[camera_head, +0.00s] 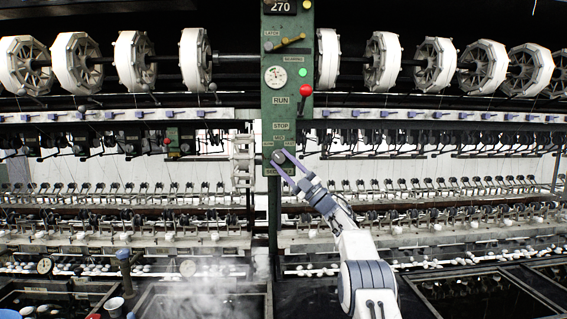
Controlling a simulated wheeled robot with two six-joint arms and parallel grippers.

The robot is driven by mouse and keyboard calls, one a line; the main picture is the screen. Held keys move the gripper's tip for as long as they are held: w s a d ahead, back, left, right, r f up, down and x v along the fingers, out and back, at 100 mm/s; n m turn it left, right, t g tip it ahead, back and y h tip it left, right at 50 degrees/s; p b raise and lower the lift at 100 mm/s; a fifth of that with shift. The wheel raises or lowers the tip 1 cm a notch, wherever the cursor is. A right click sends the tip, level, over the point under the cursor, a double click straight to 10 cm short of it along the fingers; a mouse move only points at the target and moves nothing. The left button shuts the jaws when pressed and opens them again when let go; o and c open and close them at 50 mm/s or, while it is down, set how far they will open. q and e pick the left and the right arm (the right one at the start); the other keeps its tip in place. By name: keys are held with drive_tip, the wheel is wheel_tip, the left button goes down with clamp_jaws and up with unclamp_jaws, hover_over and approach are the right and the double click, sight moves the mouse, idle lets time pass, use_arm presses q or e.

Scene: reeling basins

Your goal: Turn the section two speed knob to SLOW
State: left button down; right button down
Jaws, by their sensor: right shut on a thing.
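A small dark round knob (278,157) sits near the bottom of the green control panel (288,60), below the STOP label. My left gripper is not in view.
White reels (382,62) line both sides. Steam rises from a basin (205,298) below.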

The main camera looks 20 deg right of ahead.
drive_tip(key=shift+c, duration=1.9)
unclamp_jaws()
drive_tip(key=shift+w+d, duration=0.1)
drive_tip(key=shift+f, duration=0.1)
drive_tip(key=shift+d+f+b, duration=0.1)
drive_tip(key=shift+f+b, duration=0.15)
drive_tip(key=shift+b, duration=0.1)
drive_tip(key=b+v, duration=0.5)
drive_tip(key=v, duration=0.5)
drive_tip(key=shift+r, duration=0.15)
drive_tip(key=shift+m, duration=0.3)
